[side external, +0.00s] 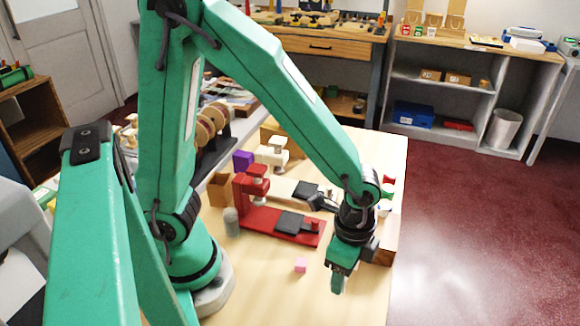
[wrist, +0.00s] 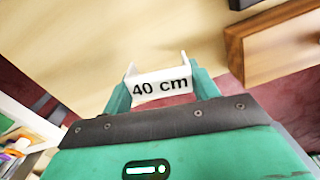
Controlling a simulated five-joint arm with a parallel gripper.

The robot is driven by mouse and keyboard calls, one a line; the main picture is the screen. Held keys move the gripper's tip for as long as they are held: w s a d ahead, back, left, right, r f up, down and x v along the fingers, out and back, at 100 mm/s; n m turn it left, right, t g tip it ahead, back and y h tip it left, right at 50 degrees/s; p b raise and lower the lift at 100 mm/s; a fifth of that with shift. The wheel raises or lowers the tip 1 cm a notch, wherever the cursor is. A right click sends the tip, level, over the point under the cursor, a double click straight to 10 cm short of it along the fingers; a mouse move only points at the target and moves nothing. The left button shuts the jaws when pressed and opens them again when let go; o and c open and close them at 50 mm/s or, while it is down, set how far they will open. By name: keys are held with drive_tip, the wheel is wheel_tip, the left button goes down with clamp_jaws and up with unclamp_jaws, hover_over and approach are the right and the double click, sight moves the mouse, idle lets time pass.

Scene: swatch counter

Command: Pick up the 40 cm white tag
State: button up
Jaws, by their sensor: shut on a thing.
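The white tag (wrist: 157,76) shows in the wrist view, with "40 cm" in black print on its face. My gripper (wrist: 161,90) is shut on it, with one green finger at each side. The tag looks slightly tilted in that view, and tabletop shows behind it. In the side external view my gripper (side external: 338,284) points down over the front right of the wooden table (side external: 275,300). The tag cannot be made out there. How high it is above the table is hard to tell.
A wooden box (wrist: 275,45) is close in the wrist view.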

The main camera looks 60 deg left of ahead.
drive_tip(key=s+d+r, duration=0.4)
drive_tip(key=s, duration=0.2)
drive_tip(key=shift+d+r, duration=0.15)
drive_tip(key=shift+r, duration=0.15)
drive_tip(key=shift+s, duration=0.1)
idle(0.4)
